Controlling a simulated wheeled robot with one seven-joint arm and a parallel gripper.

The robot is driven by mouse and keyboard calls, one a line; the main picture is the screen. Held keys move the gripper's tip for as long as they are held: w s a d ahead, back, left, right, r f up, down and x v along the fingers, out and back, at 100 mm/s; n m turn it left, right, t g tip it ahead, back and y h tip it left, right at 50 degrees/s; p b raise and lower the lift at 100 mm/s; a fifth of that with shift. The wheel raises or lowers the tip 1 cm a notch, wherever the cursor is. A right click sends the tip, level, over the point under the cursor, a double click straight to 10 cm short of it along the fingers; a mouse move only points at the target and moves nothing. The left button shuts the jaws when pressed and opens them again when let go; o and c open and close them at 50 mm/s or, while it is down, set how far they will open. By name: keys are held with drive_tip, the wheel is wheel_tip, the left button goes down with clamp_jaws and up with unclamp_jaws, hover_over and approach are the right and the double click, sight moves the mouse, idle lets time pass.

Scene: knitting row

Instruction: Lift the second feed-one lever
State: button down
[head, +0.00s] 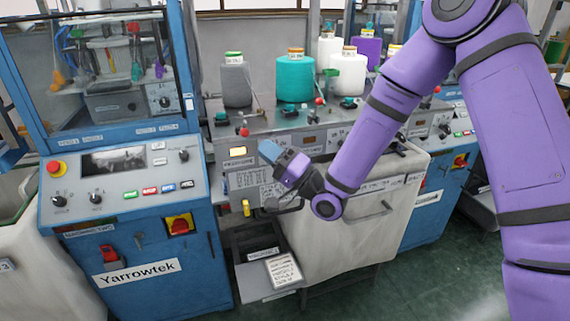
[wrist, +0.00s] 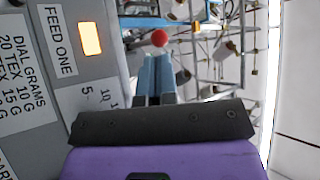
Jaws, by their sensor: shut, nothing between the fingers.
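Levers with red ball knobs stand along the grey feed panel (head: 290,128). One red knob (head: 244,131) is at the left above the lit orange display, and another (head: 319,100) is further right. My gripper (head: 268,150) is shut and empty in front of the panel, just right of the lit display. In the wrist view its blue-grey fingers (wrist: 157,62) lie together, and a red knob (wrist: 160,38) shows just beyond their tips. They look apart, but the depth is hard to judge. A "FEED ONE" label (wrist: 60,45) sits beside the lit display (wrist: 91,38).
Yarn cones, including a teal one (head: 295,78) and a grey one (head: 236,82), stand above the panel. A blue Yarrowtek machine (head: 150,275) is at the left. A pale cloth-like bin (head: 345,240) stands below my forearm. Green floor is open at the lower right.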

sight(248, 135)
drive_tip(key=shift+x, duration=1.7)
